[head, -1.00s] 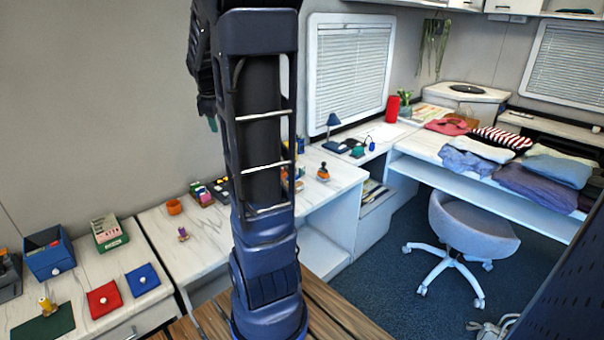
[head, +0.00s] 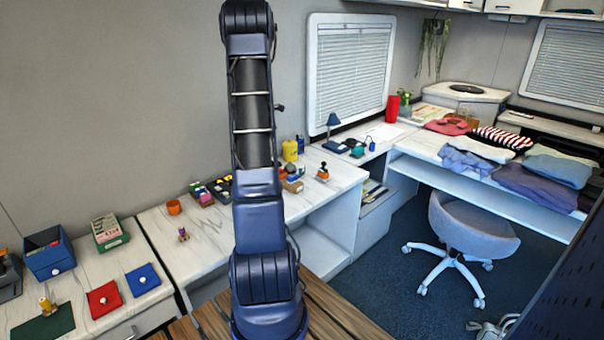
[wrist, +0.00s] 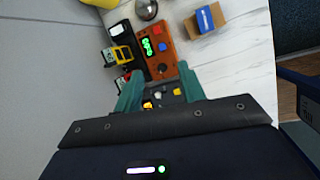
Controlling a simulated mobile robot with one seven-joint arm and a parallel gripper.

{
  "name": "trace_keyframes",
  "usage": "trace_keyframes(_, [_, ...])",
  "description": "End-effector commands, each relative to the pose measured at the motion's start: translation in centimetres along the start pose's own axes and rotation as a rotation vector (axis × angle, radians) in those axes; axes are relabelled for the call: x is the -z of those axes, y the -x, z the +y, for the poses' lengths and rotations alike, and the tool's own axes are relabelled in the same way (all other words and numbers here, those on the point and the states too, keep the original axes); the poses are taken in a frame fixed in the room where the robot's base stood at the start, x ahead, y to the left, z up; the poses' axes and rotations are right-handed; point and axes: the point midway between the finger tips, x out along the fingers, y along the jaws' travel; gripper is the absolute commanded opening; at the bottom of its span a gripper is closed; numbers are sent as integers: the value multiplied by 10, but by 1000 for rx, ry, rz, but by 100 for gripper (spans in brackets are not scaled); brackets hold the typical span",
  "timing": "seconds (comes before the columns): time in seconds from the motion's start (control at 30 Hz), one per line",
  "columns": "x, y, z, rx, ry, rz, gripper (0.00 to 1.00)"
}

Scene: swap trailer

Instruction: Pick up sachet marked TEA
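I cannot make out a sachet marked TEA in either view; no lettering that reads TEA is legible. My gripper (wrist: 161,76) shows in the wrist view with its two teal fingers apart and nothing held between them. It is above the counter, with a dark tray (wrist: 152,101) holding small yellow and grey items seen beyond and between the fingers. In the head view the gripper is hidden behind my raised arm.
In the wrist view, an orange-brown tray (wrist: 166,65), a yellow-and-black item (wrist: 121,54) and an open cardboard box (wrist: 206,20) lie near the fingers. In the head view, a blue box (head: 50,262) and a green box (head: 108,233) stand left.

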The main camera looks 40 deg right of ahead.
Motion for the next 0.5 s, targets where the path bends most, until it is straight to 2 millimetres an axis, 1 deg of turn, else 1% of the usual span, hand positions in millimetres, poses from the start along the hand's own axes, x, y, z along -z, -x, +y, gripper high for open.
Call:
trace_keyframes(0.03, [-11,-22,-1,12,34,-3,40])
trace_keyframes(0.17, [-38,-73,-4,32,143,-13,40])
trace_keyframes(0.2, [-47,-89,-6,38,175,-16,40])
trace_keyframes(0.3, [-66,-127,-12,52,255,-20,40])
trace_keyframes(0.4, [-81,-158,-19,64,322,-22,40])
trace_keyframes(0.5, [-91,-180,-24,71,371,-23,40])
